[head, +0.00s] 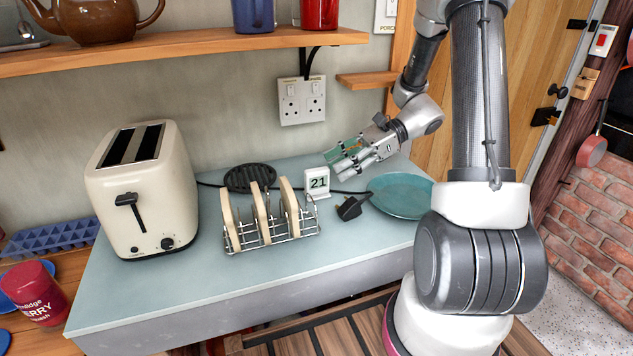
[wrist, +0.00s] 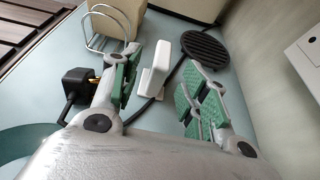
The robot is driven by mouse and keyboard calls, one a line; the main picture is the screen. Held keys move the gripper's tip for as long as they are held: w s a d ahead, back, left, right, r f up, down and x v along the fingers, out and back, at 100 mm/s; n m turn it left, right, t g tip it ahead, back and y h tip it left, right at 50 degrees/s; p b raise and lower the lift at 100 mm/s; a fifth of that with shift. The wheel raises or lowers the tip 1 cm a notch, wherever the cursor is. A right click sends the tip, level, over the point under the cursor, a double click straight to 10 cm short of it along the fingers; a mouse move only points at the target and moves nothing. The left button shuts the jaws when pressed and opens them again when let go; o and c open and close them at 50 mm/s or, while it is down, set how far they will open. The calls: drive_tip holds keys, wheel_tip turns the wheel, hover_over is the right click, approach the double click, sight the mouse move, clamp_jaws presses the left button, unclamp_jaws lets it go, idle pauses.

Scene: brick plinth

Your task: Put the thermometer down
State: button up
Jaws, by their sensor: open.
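The thermometer is a small white block (head: 316,181) with "21" on its face. It stands upright on the pale blue-green worktop (head: 170,300), just behind the toast rack's right end in the head view. My gripper (head: 338,165) is just right of and above it, fingers apart. In the wrist view the white thermometer (wrist: 157,70) shows between the two green-padded fingers of my gripper (wrist: 163,60), nearer the left finger, with a gap to the right finger. I cannot tell whether the left finger touches it.
A toast rack (head: 270,235) with several toast slices stands in front, with a cream toaster (head: 143,190) to its left. A black round trivet (head: 249,178) lies behind. A black plug (head: 350,208) and a teal plate (head: 402,195) lie right. The worktop's front is clear.

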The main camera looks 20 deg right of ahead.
sight(305, 183)
drive_tip(key=x, duration=0.6)
drive_tip(key=shift+w+a+f, duration=0.15)
drive_tip(key=shift+a+f, duration=0.1)
drive_tip(key=shift+f, duration=0.05)
clamp_jaws()
